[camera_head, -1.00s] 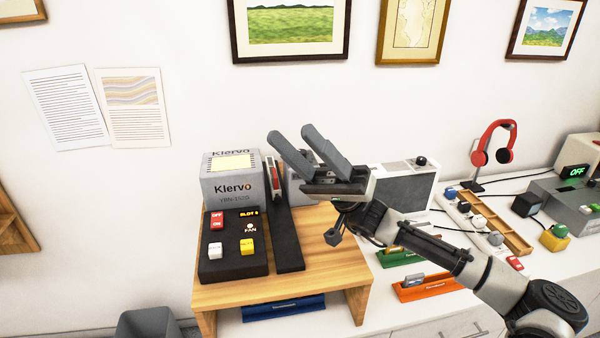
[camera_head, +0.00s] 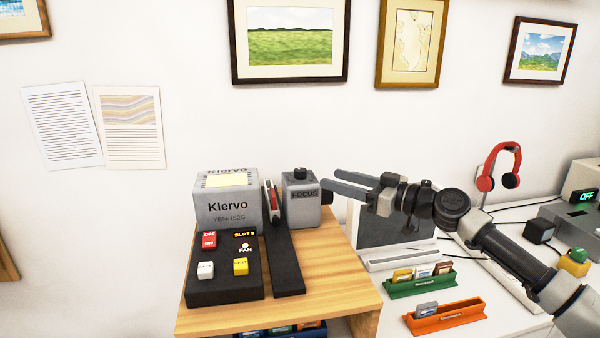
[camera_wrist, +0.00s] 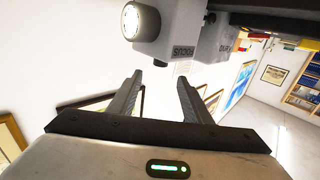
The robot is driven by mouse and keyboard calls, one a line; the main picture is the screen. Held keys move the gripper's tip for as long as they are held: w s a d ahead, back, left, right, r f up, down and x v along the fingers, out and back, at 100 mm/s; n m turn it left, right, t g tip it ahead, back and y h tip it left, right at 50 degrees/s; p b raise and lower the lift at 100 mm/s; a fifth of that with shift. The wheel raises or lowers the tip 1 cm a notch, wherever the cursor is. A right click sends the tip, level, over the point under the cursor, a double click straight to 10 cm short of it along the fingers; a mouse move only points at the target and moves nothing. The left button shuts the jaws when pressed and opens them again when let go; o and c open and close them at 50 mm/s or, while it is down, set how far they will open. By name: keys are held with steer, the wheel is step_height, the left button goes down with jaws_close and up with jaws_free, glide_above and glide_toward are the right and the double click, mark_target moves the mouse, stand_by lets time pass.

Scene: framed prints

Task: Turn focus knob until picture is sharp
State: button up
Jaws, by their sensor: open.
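The grey box labelled FOCUS (camera_head: 301,212) stands at the back of the wooden stand, with a dark knob (camera_head: 300,174) on its top and a dark lens barrel (camera_head: 326,197) on its right side. My gripper (camera_head: 336,181) is open and empty, just right of the box, with its fingers pointing left towards it. In the wrist view the box appears upside down, its lens (camera_wrist: 133,20) glowing white and its knob (camera_wrist: 160,62) just beyond the fingertips. Contact with the knob is not visible. I cannot make out any picture thrown by the lens.
A grey Klervo box (camera_head: 226,203) and a black button panel (camera_head: 224,287) sit left on the stand (camera_head: 340,285). A grey-fronted white device (camera_head: 385,228) stands behind my gripper. Green (camera_head: 420,286) and orange (camera_head: 446,318) trays lie lower right. Framed prints hang above.

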mark_target(302, 172)
steer(key=x, duration=1.1)
steer(key=shift+w+a, duration=0.25)
steer(key=shift+c, duration=0.6)
steer(key=c, duration=0.9)
steer(key=shift+c, duration=0.2)
steer(key=shift+s+m+t+h, duration=0.1)
steer(key=shift+m+t+h, duration=0.2)
steer(key=shift+t, duration=0.1)
steer(key=m+t+h, duration=0.4)
steer(key=h, duration=0.1)
steer(key=shift+a+t, duration=0.1)
steer(key=shift+t, duration=0.3)
steer(key=m+t+h+b, duration=0.1)
steer(key=m+h, duration=0.1)
steer(key=m+t+h+b, duration=0.1)
steer(key=m+h, duration=0.1)
steer(key=h, duration=0.1)
steer(key=shift+h, duration=0.3)
steer(key=shift+m+h, duration=0.5)
steer(key=shift+h, duration=0.1)
